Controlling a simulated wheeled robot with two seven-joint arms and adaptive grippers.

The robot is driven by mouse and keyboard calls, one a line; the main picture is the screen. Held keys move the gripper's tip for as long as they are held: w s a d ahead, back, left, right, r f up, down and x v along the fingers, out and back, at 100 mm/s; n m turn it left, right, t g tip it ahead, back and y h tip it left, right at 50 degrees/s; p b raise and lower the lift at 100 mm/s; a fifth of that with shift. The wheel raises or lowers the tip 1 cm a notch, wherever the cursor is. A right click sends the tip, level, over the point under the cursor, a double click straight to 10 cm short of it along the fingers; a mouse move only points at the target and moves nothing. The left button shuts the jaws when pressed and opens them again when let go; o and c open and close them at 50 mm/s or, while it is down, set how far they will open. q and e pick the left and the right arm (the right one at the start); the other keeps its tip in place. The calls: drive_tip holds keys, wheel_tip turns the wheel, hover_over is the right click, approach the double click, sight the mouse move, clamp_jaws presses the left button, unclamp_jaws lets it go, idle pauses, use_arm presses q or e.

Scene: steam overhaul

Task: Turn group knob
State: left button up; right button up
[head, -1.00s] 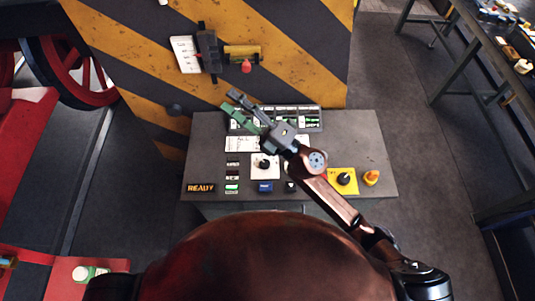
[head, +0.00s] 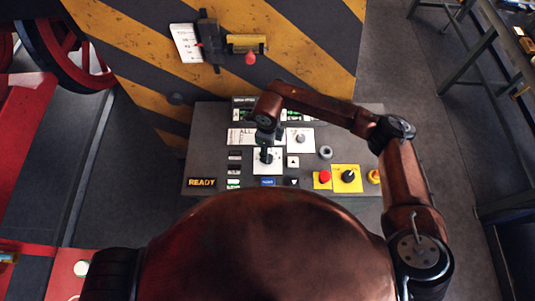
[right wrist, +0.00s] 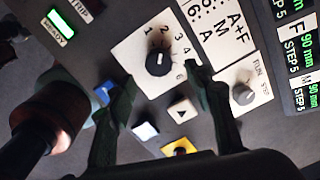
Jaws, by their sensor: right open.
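The group knob (right wrist: 158,62) is a round black knob on a white plate numbered from 1 to 6, in the upper middle of the right wrist view. In the head view its white plate (head: 259,167) is on the console, partly hidden by my gripper. My right gripper (right wrist: 160,74) is open, with its dark green fingers spread to either side of the knob in the picture. I cannot tell whether they touch it. In the head view my right gripper (head: 266,149) points down over the knob. My left gripper is not in view.
A grey RUN/STEP knob (right wrist: 243,94) is close to the right finger. A blue button (head: 268,182), a red button (head: 324,177) and a black knob on a yellow plate (head: 347,175) are along the console's front (head: 215,197). A striped panel (head: 315,50) stands behind.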

drive_tip(key=shift+f+p, duration=0.45)
drive_tip(key=shift+f, duration=2.35)
drive_tip(key=shift+c, duration=0.3)
drive_tip(key=c, duration=1.1)
